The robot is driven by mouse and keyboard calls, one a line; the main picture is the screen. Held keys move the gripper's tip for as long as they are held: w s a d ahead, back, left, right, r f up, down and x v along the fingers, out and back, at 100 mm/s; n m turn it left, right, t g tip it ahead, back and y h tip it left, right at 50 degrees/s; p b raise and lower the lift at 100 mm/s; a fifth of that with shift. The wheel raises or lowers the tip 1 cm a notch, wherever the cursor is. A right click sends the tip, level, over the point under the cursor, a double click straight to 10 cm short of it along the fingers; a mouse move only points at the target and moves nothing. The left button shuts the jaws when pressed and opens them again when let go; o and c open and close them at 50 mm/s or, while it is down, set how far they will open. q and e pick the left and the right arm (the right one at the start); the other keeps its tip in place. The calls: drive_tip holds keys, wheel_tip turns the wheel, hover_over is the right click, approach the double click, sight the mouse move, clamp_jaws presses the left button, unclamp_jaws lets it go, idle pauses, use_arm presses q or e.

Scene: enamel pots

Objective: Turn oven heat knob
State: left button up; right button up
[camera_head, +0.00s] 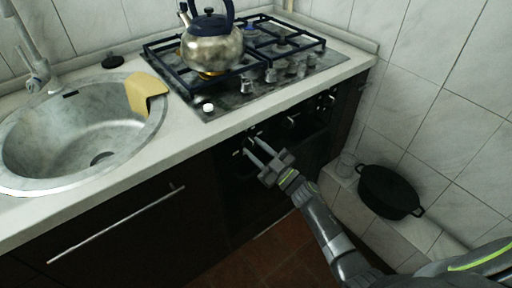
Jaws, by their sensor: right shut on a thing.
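The oven has a dark front (240,190) below the worktop, with a row of knobs along its upper edge. One oven knob (292,121) shows clear of the gripper, towards the right end of the row. My right gripper (254,146) reaches up from the lower right to the left part of the row. Its two fingers are shut on a knob there, which they mostly hide. The way the knob points cannot be made out. My left gripper is out of view.
A kettle (212,50) stands on the gas hob (215,107) above the oven. A sink (60,115) with a yellow cloth (146,90) is at the left.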

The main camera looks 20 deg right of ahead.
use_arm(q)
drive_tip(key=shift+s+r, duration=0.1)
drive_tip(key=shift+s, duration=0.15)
use_arm(e)
drive_tip(key=shift+n, duration=0.9)
drive_tip(key=o, duration=1)
drive_tip(key=shift+c, duration=0.2)
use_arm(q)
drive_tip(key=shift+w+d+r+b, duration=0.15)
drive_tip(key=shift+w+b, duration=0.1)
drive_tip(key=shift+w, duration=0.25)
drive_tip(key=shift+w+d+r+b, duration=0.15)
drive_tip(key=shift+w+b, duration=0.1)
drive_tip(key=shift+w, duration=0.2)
use_arm(e)
drive_tip(key=v, duration=1.7)
drive_tip(key=shift+d, duration=0.4)
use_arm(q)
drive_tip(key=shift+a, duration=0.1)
use_arm(e)
drive_tip(key=shift+r, duration=0.15)
